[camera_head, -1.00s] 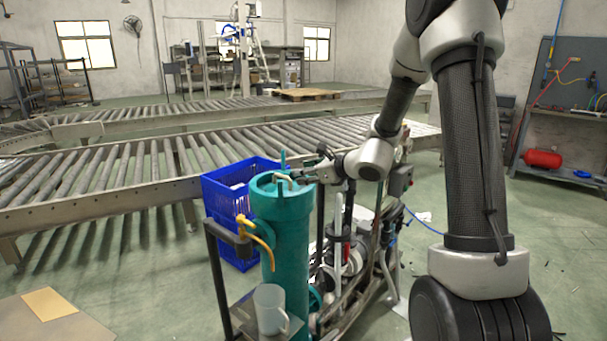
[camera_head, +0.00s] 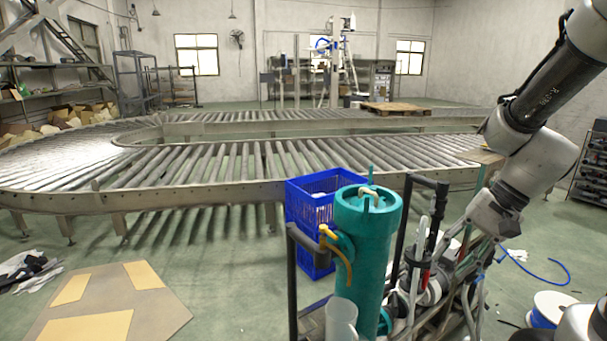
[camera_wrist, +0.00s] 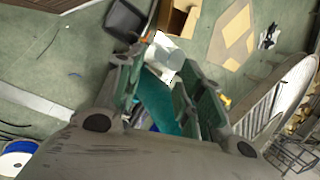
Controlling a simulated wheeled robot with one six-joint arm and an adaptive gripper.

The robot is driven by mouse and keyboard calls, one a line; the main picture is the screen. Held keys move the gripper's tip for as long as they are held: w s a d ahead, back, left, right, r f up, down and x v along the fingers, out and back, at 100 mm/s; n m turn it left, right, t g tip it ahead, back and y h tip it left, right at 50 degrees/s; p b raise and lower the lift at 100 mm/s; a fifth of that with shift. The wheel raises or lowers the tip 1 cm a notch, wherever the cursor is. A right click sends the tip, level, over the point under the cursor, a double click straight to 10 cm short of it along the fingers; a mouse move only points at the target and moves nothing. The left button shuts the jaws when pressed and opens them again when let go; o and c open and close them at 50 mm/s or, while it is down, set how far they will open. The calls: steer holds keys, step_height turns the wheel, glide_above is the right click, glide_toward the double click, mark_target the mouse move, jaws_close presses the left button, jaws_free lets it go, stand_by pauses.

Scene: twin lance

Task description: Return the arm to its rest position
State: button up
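My gripper (camera_wrist: 161,64) shows in the wrist view with its two fingers apart and nothing clearly held between them. The teal cylinder (camera_wrist: 158,102) appears beyond the gap between the fingers, partly hidden by them. In the head view my arm comes down from the upper right. Its wrist end is to the right of the teal cylinder (camera_head: 368,250), apart from it.
A blue crate (camera_head: 300,212) stands behind the cylinder, and a clear jug (camera_head: 341,322) in front. Pipes and hoses (camera_head: 420,285) crowd the space below my wrist. A roller conveyor (camera_head: 200,192) runs behind. A cable spool (camera_head: 547,312) lies at lower right.

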steer(key=s+d+r+n+t+h, duration=0.3)
steer(key=s+d+r+n+h, duration=0.2)
steer(key=r, duration=0.5)
steer(key=s+d+n, duration=0.1)
steer(key=s+n, duration=0.1)
steer(key=s, duration=0.1)
steer(key=shift+s+d+r, duration=0.2)
steer(key=shift+s+d, duration=0.05)
steer(key=shift+s, duration=0.1)
steer(key=shift+c, duration=0.5)
